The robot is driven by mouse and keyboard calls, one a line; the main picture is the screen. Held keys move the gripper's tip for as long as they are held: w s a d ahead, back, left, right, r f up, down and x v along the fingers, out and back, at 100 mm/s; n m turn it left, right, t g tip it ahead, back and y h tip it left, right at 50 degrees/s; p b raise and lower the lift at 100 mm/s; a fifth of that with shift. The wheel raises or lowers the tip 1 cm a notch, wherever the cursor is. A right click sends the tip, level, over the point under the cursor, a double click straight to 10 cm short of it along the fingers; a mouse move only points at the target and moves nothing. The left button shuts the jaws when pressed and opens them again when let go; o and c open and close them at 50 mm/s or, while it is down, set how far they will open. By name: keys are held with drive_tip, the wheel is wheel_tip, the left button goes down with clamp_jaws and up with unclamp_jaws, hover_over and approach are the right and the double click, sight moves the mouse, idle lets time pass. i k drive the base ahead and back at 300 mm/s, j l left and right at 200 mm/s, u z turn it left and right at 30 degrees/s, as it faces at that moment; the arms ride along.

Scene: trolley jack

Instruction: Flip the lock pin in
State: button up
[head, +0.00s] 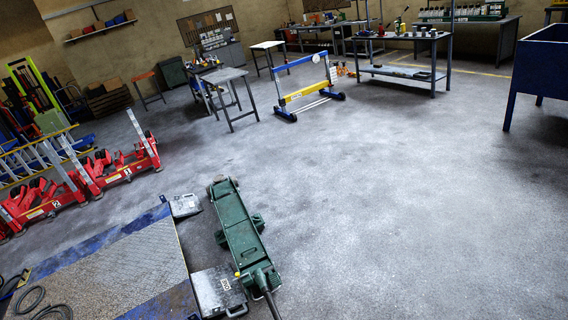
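A green trolley jack (238,226) lies on the floor at the lower middle of the head view, its long body slanting down to the right. Its dark handle (271,302) runs out of the bottom edge from a socket at the near end. A small yellow spot shows by that socket, too small to tell what it is. I cannot make out the lock pin at this distance. My gripper is not in the picture, so I cannot see whether it is open or holds anything.
A metal ramp plate with blue edges (138,265) and grey blocks (218,292) lie close left of the jack. Red wheeled stands (117,167) are at the left. Workbenches (403,72) and a blue bin (541,70) stand farther back. The floor right of the jack is clear.

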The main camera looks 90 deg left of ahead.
sight(237, 275)
drive_tip(key=u, duration=3.05)
drive_tip(key=i+j, duration=0.2)
drive_tip(key=i, duration=0.35)
drive_tip(key=i+j, duration=0.15)
drive_tip(key=i, duration=0.35)
drive_tip(key=i+j, duration=0.2)
drive_tip(key=i, duration=0.35)
drive_tip(key=i+j+z, duration=0.1)
drive_tip(key=i, duration=0.4)
drive_tip(key=i+j, duration=0.3)
drive_tip(key=i, duration=0.25)
